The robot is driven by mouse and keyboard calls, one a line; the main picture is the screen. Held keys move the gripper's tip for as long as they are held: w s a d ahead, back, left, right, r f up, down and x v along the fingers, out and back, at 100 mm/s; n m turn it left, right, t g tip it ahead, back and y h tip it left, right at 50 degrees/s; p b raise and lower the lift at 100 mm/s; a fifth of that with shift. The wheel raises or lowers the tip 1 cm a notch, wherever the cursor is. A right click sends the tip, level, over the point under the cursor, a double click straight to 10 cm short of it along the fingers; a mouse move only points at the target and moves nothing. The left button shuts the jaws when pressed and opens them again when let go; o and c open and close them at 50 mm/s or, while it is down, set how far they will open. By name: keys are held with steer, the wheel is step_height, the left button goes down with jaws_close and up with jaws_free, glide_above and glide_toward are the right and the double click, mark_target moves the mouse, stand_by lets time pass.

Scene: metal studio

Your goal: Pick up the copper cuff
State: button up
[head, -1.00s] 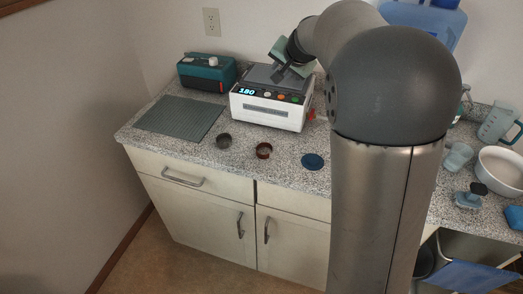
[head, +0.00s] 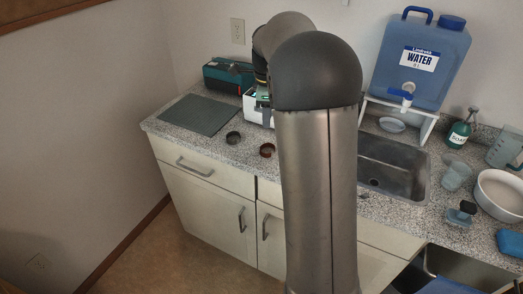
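The copper cuff (head: 267,150) is a small reddish-brown ring lying on the speckled counter, in front of the white device (head: 257,112) and close to the left side of my arm. My gripper (head: 263,95) shows only as a small greenish and dark piece by the white device, behind the cuff. My arm hides most of the gripper, so its fingers cannot be made out. Nothing touches the cuff in this view.
A grey-green mat (head: 200,115) and a teal box (head: 229,75) are at the left. A sink (head: 395,168), water tank (head: 424,62), soap bottle (head: 459,135), white bowl (head: 498,194) and blue sponge (head: 511,241) are at the right. My arm covers the middle.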

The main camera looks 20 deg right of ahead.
step_height(320, 180, down, 13)
steer(key=shift+f+p, duration=0.2)
steer(key=shift+p, duration=0.75)
jaws_close()
